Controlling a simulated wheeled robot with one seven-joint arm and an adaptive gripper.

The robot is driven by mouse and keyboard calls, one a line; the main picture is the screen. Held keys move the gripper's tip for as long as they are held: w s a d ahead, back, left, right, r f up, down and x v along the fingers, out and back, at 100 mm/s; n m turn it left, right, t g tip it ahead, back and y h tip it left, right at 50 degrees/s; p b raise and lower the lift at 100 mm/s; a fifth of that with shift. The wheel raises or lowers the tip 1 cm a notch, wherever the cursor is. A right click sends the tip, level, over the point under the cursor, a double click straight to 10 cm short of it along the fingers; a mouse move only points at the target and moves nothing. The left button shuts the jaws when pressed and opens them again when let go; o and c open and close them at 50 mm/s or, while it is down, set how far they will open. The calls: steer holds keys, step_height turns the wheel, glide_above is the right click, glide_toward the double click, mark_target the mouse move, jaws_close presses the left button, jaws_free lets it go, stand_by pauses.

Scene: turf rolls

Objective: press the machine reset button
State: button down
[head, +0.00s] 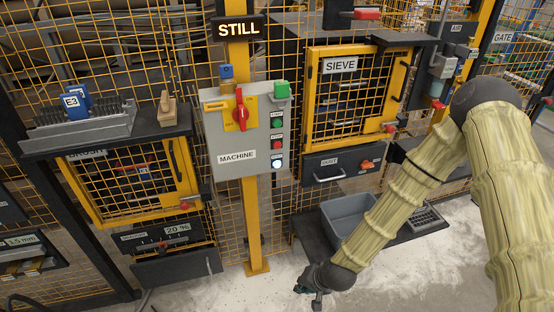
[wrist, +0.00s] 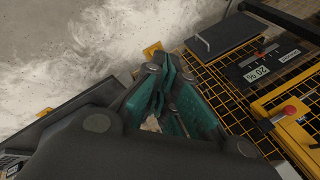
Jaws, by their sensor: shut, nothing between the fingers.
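The grey machine control box (head: 222,135), labelled MACHINE, is fixed to the yellow post in the middle of the head view. On its right side are a green button (head: 277,123), a red button (head: 277,145) and a pale, lit-looking button (head: 277,163) at the bottom. Their small labels are too small to read, so I cannot tell which is reset. A red rotary handle (head: 240,108) on a yellow plate points upright. My gripper (head: 314,297) hangs low near the floor, below and right of the box and well apart from it. The wrist view shows its teal fingers (wrist: 170,88) shut and empty.
A sign reading STILL (head: 239,29) tops the post. The SIEVE cage (head: 355,95) stands right, with a grey bin (head: 345,212) on a dark shelf below. A brush cage (head: 130,185) stands left. Pale powder covers the floor. Space before the box looks clear.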

mark_target(277, 164)
steer(key=w+a+r+m+t+y+p, duration=0.1)
steer(key=w+a+r+p, duration=0.1)
steer(key=w+r, duration=0.8)
steer(key=w+a+r+m+t+y+p, duration=0.1)
steer(key=w+a+r+m+t+p, duration=0.1)
steer(key=w+r, duration=0.8)
steer(key=shift+w+a+r+t, duration=0.35)
steer(key=shift+a+r, duration=0.1)
steer(key=shift+a, duration=0.2)
steer(key=w+a, duration=0.2)
steer(key=w, duration=0.6)
steer(key=shift+w+a, duration=0.2)
steer(key=shift+a, duration=0.1)
steer(key=shift+w+a+b, duration=0.3)
steer(key=shift+w+b, duration=0.2)
steer(key=shift+w, duration=0.35)
stand_by(1.0)
steer(key=shift+s, duration=0.2)
steer(key=shift+s+d, duration=0.25)
steer(key=shift+s, duration=0.35)
